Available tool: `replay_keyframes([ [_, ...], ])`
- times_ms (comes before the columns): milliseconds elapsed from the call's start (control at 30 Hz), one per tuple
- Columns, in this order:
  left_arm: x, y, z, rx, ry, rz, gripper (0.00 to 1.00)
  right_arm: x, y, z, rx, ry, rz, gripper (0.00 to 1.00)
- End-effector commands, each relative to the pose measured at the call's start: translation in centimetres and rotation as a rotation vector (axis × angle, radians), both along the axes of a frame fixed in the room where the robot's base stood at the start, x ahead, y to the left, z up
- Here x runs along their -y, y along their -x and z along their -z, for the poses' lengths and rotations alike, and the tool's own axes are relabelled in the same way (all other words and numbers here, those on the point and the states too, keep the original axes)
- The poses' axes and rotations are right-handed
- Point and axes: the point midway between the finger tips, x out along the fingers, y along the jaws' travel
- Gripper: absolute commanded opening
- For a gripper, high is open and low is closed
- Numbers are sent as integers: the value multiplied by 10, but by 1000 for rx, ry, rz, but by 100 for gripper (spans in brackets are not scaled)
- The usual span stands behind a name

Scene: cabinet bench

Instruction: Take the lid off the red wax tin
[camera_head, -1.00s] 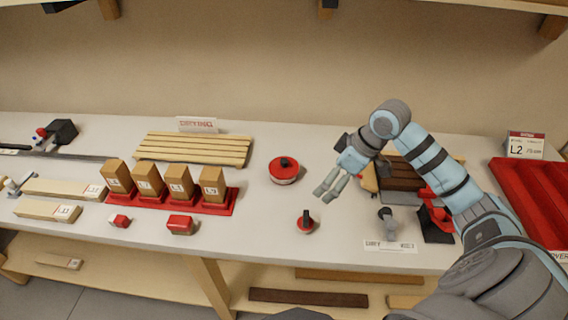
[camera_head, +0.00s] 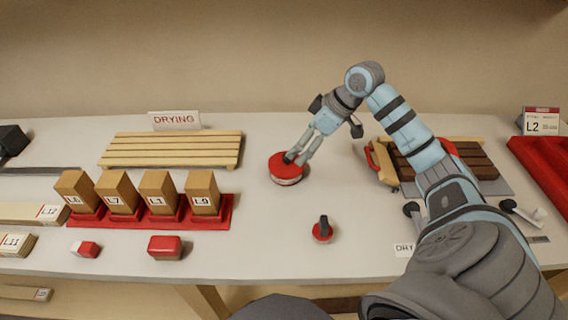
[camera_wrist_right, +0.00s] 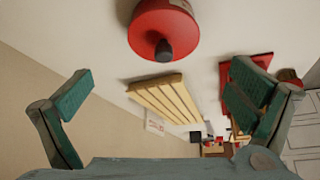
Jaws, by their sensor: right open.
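My right gripper (camera_head: 299,155) is open and reaches down over the lid from the upper right. In the right wrist view the lid (camera_wrist_right: 150,28) and its dark knob (camera_wrist_right: 164,50) show at the top middle, between and beyond the spread fingertips (camera_wrist_right: 163,78). I see no grip on the knob. My left gripper is not in view.
A small red piece with a dark handle (camera_head: 323,231) stands in front of the tin. A slatted drying rack (camera_head: 170,150) is behind left. Wooden blocks (camera_head: 158,190) stand in a red holder at left. Wooden and dark pieces (camera_head: 470,160) lie right. Bench around the tin is clear.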

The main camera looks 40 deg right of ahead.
Motion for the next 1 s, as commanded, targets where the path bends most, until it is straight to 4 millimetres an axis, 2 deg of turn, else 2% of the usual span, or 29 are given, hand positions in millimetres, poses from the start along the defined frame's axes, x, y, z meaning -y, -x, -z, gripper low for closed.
replay_keyframes([
  [33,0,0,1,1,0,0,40,-4,-4,10,-2,-5,1,100],
  [267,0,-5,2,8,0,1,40,-18,-21,35,0,-4,-3,100],
  [400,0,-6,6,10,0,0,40,-28,-35,58,-2,-3,-2,100],
  [500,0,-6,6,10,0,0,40,-30,-39,64,0,0,-4,100],
  [667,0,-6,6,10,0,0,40,-30,-39,64,0,1,-4,100],
  [1000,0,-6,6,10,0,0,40,-29,-38,64,-1,1,-3,47],
])
